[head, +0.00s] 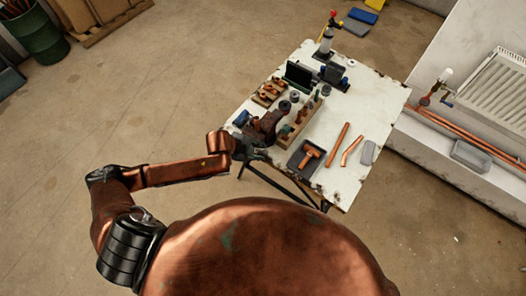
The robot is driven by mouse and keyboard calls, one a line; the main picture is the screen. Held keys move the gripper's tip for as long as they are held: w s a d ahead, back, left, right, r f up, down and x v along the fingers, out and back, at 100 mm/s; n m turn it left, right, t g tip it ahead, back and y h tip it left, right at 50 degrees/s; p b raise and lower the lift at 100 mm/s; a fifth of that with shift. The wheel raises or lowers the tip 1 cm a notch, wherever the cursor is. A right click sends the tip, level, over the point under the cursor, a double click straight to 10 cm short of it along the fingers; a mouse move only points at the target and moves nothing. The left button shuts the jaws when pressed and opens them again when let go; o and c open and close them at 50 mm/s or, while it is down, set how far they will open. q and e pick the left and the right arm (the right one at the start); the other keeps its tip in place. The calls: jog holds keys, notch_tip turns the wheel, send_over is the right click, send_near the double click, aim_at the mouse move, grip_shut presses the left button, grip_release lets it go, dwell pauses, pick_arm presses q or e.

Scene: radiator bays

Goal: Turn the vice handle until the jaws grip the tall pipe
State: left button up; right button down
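My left gripper (259,153) is dark and sits at the near left edge of the white worktable. A rust-brown, dark-topped body (266,124), which looks like the vice, stands on the table just beyond it. The gripper and this body overlap in the picture, and I cannot tell whether they touch. The fingers are too small and dark to show whether they are open or shut. The vice handle, the jaws and a tall pipe between them cannot be made out. My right gripper is not in view.
The worktable (375,105) bears a wooden rack (299,122) of upright fittings, a dark tray (296,161) with an orange-copper piece and two loose copper pipes (338,146). A torch-like tool (326,42) stands at the back. A radiator (496,84) hangs at right.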

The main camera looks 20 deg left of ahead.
pick_arm(q)
jog(key=shift+w+d+f, duration=0.3)
jog(key=shift+f, duration=0.25)
jog(key=shift+c, duration=0.7)
grip_shut()
jog(key=shift+d+r, duration=0.1)
